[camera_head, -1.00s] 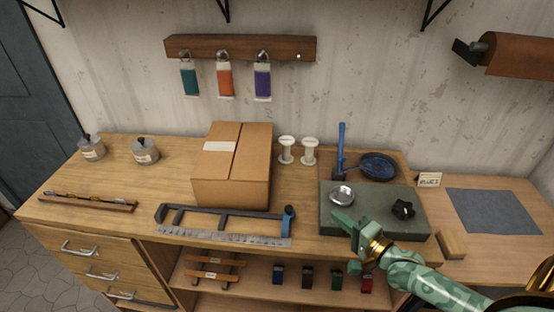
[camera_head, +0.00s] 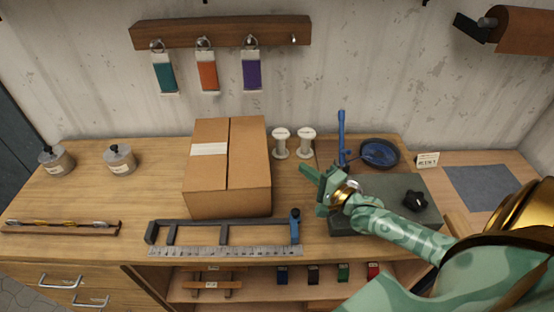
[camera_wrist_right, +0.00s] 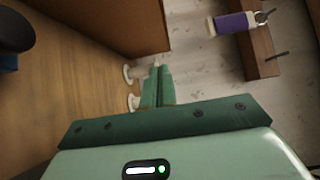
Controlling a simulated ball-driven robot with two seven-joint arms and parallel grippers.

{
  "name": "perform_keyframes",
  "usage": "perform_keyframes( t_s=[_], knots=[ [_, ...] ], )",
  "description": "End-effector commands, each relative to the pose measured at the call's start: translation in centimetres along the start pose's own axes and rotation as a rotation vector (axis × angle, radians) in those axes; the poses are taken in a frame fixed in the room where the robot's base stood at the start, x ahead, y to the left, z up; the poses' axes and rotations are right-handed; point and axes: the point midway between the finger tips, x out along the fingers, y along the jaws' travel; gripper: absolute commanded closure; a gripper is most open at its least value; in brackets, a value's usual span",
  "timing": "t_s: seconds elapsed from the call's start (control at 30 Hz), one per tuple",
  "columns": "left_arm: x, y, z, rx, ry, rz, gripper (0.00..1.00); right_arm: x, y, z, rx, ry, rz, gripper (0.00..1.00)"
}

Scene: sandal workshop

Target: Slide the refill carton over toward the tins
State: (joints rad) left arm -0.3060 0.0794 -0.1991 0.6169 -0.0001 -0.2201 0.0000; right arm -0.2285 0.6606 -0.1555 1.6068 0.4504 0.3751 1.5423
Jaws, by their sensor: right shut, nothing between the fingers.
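The refill carton (camera_head: 228,200), a closed brown cardboard box with a pale label on top, stands on the bench left of centre. The two grey tins (camera_head: 120,160) with black knobs stand to its left at the back, apart from it; the other tin (camera_head: 56,161) is farther left. My right gripper (camera_head: 307,172) is shut and empty, to the right of the carton with a gap between them. In the right wrist view its fingers (camera_wrist_right: 158,88) are together and the carton (camera_wrist_right: 118,20) fills the upper part. My left gripper is not in view.
Two white spools (camera_head: 281,143) stand behind, between carton and gripper. A dark bracket frame (camera_head: 222,230) and a steel ruler (camera_head: 225,252) lie in front of the carton. A tool rack (camera_head: 62,227) lies front left. Bare bench lies between carton and tins.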

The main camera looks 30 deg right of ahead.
Motion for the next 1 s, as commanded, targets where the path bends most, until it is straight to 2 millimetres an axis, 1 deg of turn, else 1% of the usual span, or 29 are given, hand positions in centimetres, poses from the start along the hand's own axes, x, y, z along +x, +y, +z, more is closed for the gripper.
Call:
perform_keyframes(
  t_s=[0.03, 0.2, 0.27, 0.3, 0.4, 0.6, 1.0],
  knots=[
    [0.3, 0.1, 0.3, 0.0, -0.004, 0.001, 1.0, 1.3, 0.0, 0.0, -0.001, 0.001, -0.005, 1.0],
    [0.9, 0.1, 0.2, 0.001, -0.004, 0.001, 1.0, 4.9, 0.1, 0.0, -0.001, 0.0, -0.003, 1.0],
    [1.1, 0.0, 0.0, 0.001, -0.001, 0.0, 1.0, 6.0, 0.0, 0.0, -0.001, 0.001, -0.003, 1.0],
    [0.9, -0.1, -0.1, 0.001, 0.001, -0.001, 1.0, 6.4, 0.0, 0.7, 0.003, 0.0, -0.002, 1.0],
    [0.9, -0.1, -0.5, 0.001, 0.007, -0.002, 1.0, 7.4, -0.1, 1.7, 0.002, 0.0, -0.002, 1.0],
    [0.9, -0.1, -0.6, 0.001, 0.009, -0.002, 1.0, 8.4, 0.0, 2.7, 0.0, 0.0, 0.0, 1.0],
    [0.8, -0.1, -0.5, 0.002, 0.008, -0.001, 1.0, 8.6, 0.0, 3.0, 0.0, 0.0, 0.0, 1.0]
  ],
)
